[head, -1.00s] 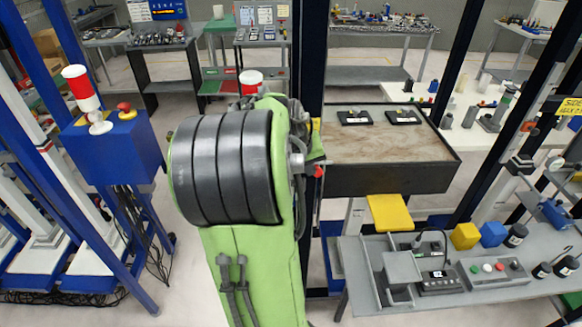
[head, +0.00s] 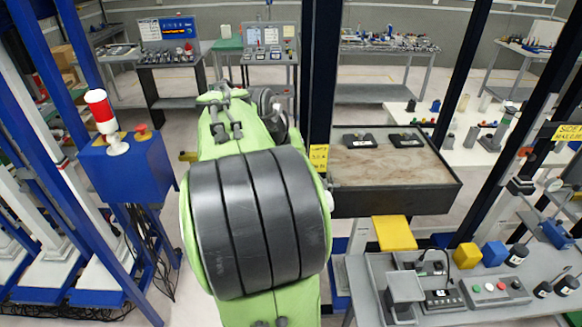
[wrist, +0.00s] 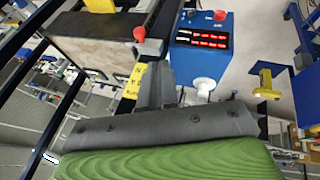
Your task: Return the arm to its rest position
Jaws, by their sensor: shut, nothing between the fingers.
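My green arm with wide black bands (head: 258,222) fills the middle of the head view, its upper part reaching away from the camera. My gripper is hidden behind the arm there. In the wrist view my gripper (wrist: 158,68) shows as grey fingers closed together, past a dark grey bar and a green ribbed cover. Nothing shows between the fingers, and they appear clear of the things behind them.
A dark post (head: 321,100) stands just right of my arm, beside a brown-topped bench (head: 380,170). A blue box with a red-white lamp (head: 128,168) is at left. A grey table (head: 357,285) with a yellow block and controls is at right. Open floor shows between benches.

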